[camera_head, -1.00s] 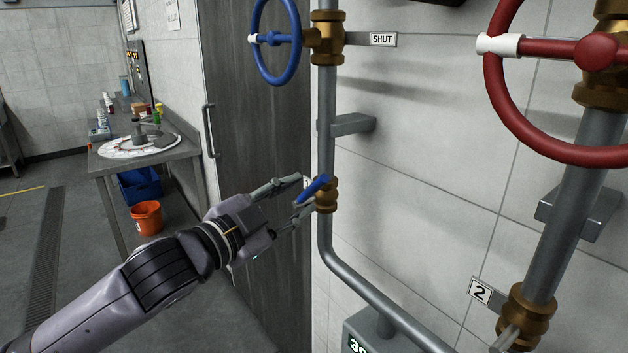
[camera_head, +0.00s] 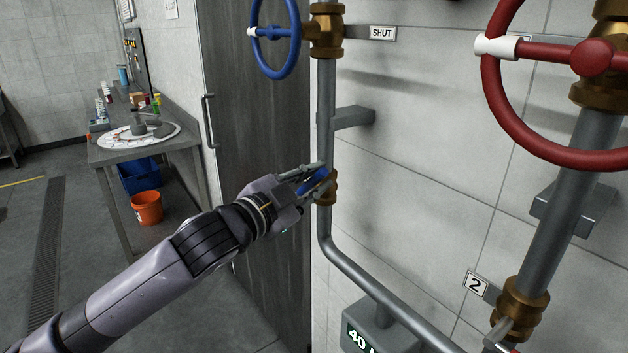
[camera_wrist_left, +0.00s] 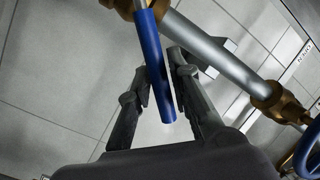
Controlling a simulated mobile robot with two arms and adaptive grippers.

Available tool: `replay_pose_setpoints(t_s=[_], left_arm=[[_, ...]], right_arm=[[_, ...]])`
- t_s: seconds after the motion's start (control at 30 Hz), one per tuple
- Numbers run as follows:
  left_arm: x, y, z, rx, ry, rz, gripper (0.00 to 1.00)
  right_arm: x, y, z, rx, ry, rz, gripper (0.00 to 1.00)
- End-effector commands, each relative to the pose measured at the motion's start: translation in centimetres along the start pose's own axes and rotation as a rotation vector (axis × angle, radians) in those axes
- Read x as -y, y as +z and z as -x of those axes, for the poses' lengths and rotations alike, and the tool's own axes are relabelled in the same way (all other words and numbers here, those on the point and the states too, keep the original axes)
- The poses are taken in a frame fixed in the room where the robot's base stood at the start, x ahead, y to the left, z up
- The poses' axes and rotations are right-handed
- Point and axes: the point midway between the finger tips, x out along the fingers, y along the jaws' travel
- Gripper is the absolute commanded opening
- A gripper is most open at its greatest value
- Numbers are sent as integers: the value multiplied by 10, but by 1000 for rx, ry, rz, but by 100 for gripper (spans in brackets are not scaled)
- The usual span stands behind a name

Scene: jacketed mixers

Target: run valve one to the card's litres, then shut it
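Valve one's blue lever (camera_head: 316,182) slants down and left from a brass valve body (camera_head: 329,187) on the left-hand pipe. My left gripper (camera_head: 313,181) is at this lever, one finger on either side. No card with litres is readable. My right gripper is not in view.
A blue handwheel (camera_head: 274,36) is above, near a SHUT plate (camera_head: 382,33). A large red handwheel (camera_head: 500,110) is at right, above a brass valve (camera_head: 522,305) by a 2 plate (camera_head: 477,284). A workbench (camera_head: 180,150) stands far left.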

Motion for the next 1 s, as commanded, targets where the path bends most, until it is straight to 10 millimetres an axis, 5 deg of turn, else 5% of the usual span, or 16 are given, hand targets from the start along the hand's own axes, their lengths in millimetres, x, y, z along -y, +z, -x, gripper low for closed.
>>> replay_pose_setpoints(t_s=[0.23,1.0], left_arm=[[0,0,0,0,0,0,0],[-2,1,0,-3,-2,-14,0]], right_arm=[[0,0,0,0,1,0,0],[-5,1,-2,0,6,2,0]])
